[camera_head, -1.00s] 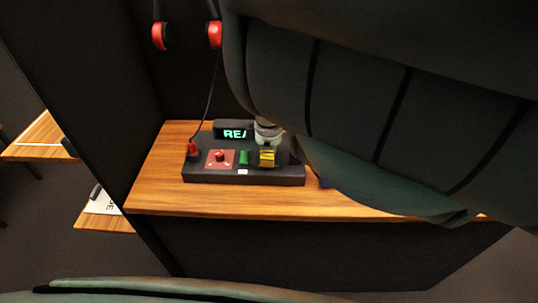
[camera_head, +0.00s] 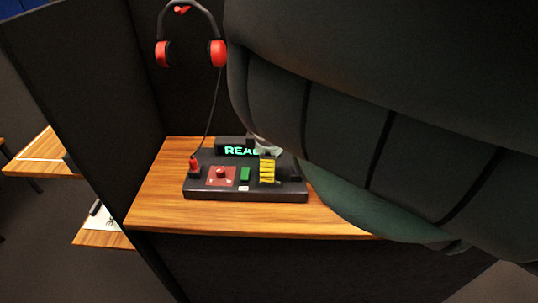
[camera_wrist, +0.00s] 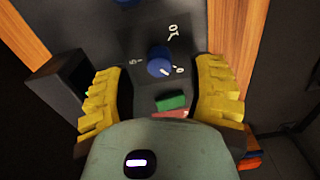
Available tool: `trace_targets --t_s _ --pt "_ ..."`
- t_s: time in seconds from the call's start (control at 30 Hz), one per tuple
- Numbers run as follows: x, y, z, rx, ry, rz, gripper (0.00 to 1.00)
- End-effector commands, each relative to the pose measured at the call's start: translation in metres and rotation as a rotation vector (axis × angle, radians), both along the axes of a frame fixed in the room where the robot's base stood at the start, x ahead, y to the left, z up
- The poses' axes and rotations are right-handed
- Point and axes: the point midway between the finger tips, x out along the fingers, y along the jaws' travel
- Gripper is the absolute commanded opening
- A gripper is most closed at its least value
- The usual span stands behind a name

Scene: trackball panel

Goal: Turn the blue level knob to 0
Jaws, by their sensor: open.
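In the wrist view the blue level knob (camera_wrist: 159,63) sits on a dark plate with white scale marks, which look like 10 above, 5 at left and 0 at lower right. A short white line shows on the knob's lower right side, roughly toward the 0. My gripper (camera_wrist: 161,75) is open, with one yellow finger on each side of the knob in the picture. I cannot tell whether they touch it. In the head view my yellow gripper finger (camera_head: 267,170) is over the right part of the dark panel (camera_head: 215,194), and the knob is hidden.
The panel also bears a red knob (camera_head: 221,172), a green button (camera_head: 244,174), a red part (camera_head: 194,167) at left and a lit display (camera_head: 237,151). Another blue part (camera_wrist: 127,2) shows at the wrist view's top. A headset (camera_head: 217,53) hangs behind. Bare wood (camera_head: 160,205) lies left.

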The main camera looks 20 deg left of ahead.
Motion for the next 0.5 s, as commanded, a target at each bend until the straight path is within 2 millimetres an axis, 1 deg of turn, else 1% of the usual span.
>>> trace_targets --t_s 0.03,0.2,0.3,0.5 --pt "0.002 -0.002 0.008 -0.003 -0.005 -0.002 0.56" --pt "0.002 -0.001 0.031 -0.001 -0.008 0.000 0.56" --pt "-0.002 0.000 0.034 -0.006 0.004 0.011 0.56" --pt "-0.001 -0.001 0.044 -0.005 0.005 0.011 0.56"
